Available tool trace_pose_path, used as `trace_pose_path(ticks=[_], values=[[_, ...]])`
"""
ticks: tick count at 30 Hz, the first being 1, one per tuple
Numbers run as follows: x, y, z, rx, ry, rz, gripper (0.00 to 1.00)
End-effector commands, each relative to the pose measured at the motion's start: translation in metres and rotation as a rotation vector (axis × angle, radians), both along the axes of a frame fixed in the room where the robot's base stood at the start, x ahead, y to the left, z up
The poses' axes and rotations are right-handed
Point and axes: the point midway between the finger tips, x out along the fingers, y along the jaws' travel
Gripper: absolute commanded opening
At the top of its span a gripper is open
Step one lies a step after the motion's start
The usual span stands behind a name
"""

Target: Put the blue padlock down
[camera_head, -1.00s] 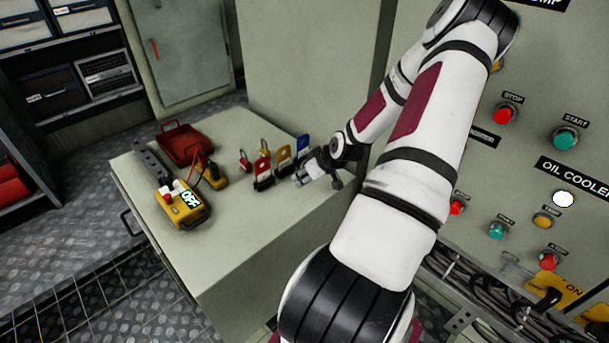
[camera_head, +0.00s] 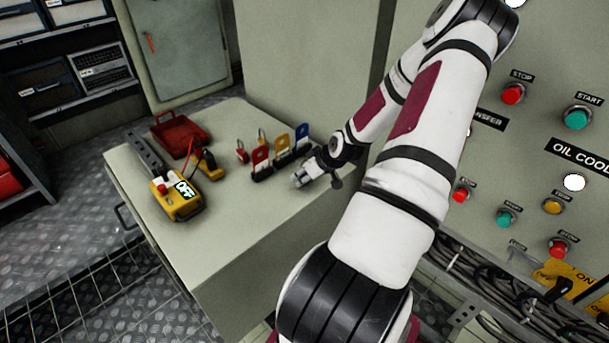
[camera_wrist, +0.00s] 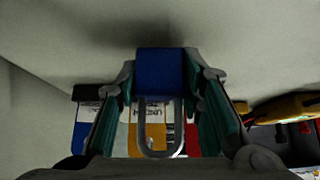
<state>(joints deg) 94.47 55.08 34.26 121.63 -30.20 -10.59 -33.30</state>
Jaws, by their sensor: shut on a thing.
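The blue padlock (camera_wrist: 160,76) is between the green-padded fingers of my gripper (camera_wrist: 160,105) in the wrist view. Its blue body faces the top of the picture and its metal shackle (camera_wrist: 143,128) hangs toward the bottom. My gripper is shut on it. In the head view my gripper (camera_head: 299,181) is low over the grey cabinet top (camera_head: 235,205), near its right side. There the padlock is too small or hidden to make out. A dark shadow lies close beyond it in the wrist view; I cannot tell whether it touches the surface.
Red (camera_head: 260,156), yellow (camera_head: 281,144) and blue (camera_head: 302,134) tags stand close behind my gripper. A red padlock (camera_head: 242,154) is left of them. A yellow device (camera_head: 178,199) and a red tray (camera_head: 181,136) are farther left. The front cabinet top is clear.

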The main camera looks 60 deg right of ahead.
Motion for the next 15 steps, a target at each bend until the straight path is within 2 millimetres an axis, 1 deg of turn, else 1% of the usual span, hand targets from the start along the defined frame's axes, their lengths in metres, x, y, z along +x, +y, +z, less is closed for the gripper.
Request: trace_pose_path(ticks=[15], values=[[0.0003,-0.0001,-0.0102,0.000,0.000,0.000,0.12]])
